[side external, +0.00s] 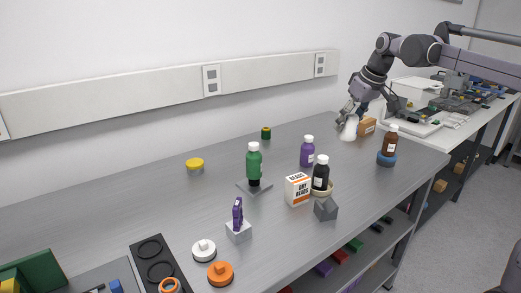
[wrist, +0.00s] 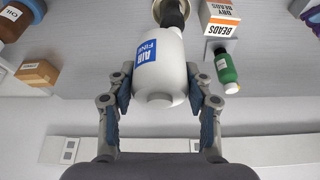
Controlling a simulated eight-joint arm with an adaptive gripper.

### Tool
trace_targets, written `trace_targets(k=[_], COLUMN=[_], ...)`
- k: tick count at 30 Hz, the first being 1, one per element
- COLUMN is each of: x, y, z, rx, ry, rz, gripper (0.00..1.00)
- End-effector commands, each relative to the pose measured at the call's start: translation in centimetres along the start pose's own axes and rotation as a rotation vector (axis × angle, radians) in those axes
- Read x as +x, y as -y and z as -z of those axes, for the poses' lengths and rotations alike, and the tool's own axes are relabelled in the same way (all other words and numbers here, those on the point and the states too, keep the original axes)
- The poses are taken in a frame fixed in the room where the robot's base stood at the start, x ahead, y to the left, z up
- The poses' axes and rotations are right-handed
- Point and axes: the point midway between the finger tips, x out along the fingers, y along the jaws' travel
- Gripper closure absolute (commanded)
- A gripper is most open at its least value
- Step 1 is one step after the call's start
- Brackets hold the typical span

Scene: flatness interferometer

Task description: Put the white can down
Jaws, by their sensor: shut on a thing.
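The white can (wrist: 165,85) has a blue label reading "AIR FINE". In the wrist view my gripper (wrist: 160,72) is shut on it, with one finger on each side. In the side view the white can (side external: 349,129) hangs below my gripper (side external: 352,114) at the far end of the grey bench, slightly tilted. Its lower end is close to the bench top; I cannot tell whether it touches. The fingers partly hide its upper part there.
A cardboard box (side external: 367,126) stands just right of the can. A brown bottle (side external: 390,144) sits on a blue holder (side external: 386,160) nearby. A purple bottle (side external: 307,153), black bottle (side external: 321,172) and bead box (side external: 297,190) stand nearer the camera.

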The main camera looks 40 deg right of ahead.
Motion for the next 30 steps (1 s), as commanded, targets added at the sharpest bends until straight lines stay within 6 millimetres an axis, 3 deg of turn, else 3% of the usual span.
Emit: trace_targets(k=[1, 6, 12, 18, 24, 30], x=[0.5, 1.8, 3.2, 4.3, 4.9, 5.2], y=[2.3, 9.1, 17.9, 27.1, 35.6, 41.0], z=[1.6, 5.5, 8.4, 9.6, 9.3, 8.4], rx=[-0.061, -0.238, -0.437, -0.628, -0.797, -0.905], ry=[0.000, 0.001, 0.001, -0.001, -0.004, -0.007], rz=[0.026, 0.097, 0.179, 0.258, 0.326, 0.372], gripper=[0.83, 0.83, 0.83, 0.83, 0.83, 0.83])
